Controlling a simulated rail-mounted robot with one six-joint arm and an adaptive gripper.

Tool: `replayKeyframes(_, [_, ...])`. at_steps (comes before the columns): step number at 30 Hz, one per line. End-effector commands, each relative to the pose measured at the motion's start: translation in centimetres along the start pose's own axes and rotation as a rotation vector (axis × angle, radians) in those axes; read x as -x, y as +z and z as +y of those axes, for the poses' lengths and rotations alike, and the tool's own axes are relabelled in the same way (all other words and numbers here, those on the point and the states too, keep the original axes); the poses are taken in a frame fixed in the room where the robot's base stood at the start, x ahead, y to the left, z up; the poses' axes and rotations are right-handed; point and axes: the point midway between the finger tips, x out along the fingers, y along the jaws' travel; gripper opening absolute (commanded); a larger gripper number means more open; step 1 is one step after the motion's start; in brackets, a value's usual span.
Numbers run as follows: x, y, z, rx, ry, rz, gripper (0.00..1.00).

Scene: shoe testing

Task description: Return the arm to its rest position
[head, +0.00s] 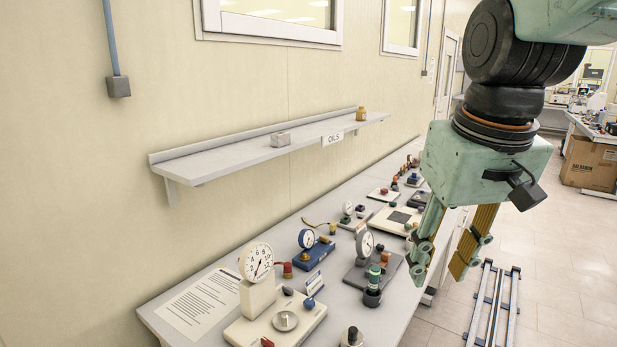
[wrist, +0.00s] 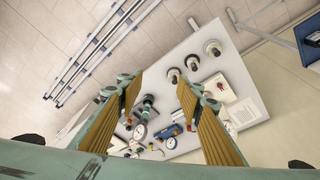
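My gripper (head: 446,262) hangs from the arm at the right in the head view, fingers pointing down, beside the right edge of the bench. Its two yellow-padded fingers are apart with nothing between them. In the wrist view my gripper (wrist: 154,90) also shows spread fingers, with the floor and the bench seen past them. The arm's upper links run out of the top right of the head view.
A long bench (head: 215,275) along the wall carries several dial gauges and small testers. A shelf (head: 225,157) above it holds a grey block (head: 280,140) and an amber jar (head: 361,114). Floor rails (head: 494,300) lie right of the bench. A cardboard box (head: 590,164) stands farther back.

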Motion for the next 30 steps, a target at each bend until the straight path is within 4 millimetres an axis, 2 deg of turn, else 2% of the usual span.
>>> replayKeyframes(15, [1.3,8.3,-0.9,-0.050,0.004,0.050,0.33])
replayKeyframes(30, [1.0,15.9,-1.7,-0.095,0.006,0.093,0.33])
